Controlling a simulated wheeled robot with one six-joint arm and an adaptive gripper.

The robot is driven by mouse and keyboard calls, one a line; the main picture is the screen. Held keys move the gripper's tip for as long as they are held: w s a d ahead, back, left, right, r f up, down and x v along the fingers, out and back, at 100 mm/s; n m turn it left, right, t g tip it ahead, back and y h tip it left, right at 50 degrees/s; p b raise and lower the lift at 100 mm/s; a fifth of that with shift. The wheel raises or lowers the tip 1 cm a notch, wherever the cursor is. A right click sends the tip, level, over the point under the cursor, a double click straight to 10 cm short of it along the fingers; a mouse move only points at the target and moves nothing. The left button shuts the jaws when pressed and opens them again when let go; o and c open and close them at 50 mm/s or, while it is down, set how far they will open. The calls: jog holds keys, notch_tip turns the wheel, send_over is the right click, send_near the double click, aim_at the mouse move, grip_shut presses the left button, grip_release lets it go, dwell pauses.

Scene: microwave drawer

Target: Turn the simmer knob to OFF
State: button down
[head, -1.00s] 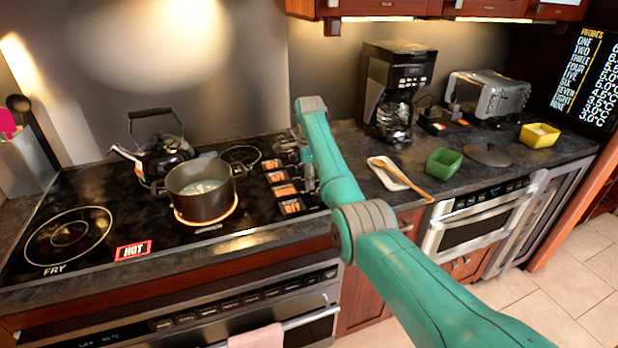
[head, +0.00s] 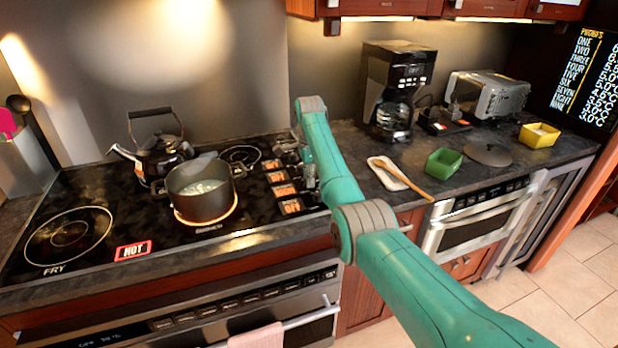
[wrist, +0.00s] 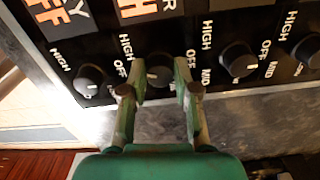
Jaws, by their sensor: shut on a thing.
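My gripper (wrist: 159,78) has its two green fingers closed around the sides of a black round stove knob (wrist: 158,72) with a pale pointer mark. This is the second knob from the left in the wrist view. HIGH is printed to its upper left and OFF to its right. Its name label is not readable, so I cannot tell from print that it is the simmer knob. In the head view the knobs are mostly hidden by my arm at the right edge of the black cooktop (head: 100,190).
Other knobs stand close on both sides, one to the left (wrist: 90,80) and one to the right (wrist: 238,60). A dark pot (head: 200,200) sits on a glowing orange burner. A kettle (head: 165,155) stands behind it. A red HOT sign (head: 133,250) shows on the cooktop.

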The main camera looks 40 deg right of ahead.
jog(key=n, duration=1)
jog(key=shift+n, duration=0.4)
jog(key=n, duration=0.4)
jog(key=shift+n, duration=0.3)
jog(key=n, duration=1)
jog(key=shift+n, duration=0.4)
jog(key=n, duration=0.4)
jog(key=shift+n, duration=0.3)
jog(key=n, duration=0.4)
jog(key=shift+n, duration=0.3)
jog(key=n, duration=0.4)
jog(key=shift+n, duration=0.4)
